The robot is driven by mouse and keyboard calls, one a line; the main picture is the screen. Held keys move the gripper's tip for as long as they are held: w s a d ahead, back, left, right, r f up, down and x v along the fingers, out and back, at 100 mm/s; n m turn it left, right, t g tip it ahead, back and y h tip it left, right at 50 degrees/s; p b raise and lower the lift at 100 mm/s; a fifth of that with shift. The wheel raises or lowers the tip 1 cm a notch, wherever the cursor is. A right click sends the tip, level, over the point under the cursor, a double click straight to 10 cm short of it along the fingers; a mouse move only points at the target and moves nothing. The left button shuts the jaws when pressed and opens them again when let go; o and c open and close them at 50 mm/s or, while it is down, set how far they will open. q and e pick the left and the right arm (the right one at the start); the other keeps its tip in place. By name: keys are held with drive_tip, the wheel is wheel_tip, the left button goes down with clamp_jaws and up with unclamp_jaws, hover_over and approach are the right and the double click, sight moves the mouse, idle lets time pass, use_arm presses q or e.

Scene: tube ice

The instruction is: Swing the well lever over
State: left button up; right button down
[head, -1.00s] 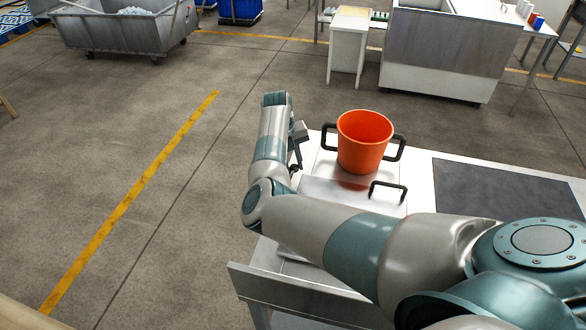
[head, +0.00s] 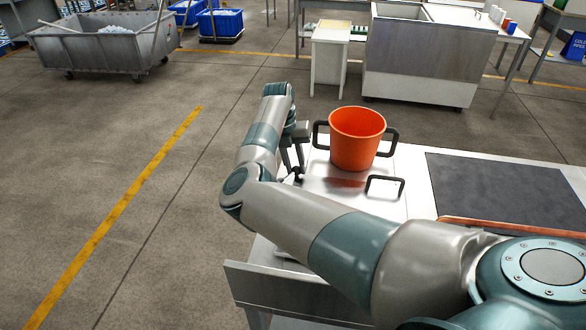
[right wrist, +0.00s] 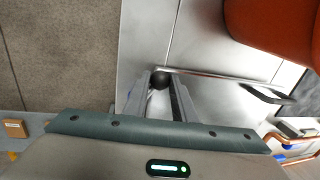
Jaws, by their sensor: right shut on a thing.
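In the head view my right gripper (head: 294,168) points down at the left edge of the steel counter, beside a dark knob; most of the rod is hard to make out there. My left gripper is not in view.
An orange bucket (head: 357,139) stands on the steel counter (head: 414,160) close right of the gripper, between two dark handles. A black bar handle (head: 385,180) is in front of it. A dark flat panel (head: 500,190) lies to the right. Open floor is at left.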

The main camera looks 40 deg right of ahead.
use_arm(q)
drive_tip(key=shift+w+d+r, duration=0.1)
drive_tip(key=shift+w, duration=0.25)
use_arm(e)
drive_tip(key=c, duration=1.5)
unclamp_jaws()
drive_tip(key=shift+o, duration=0.2)
drive_tip(key=shift+r, duration=0.1)
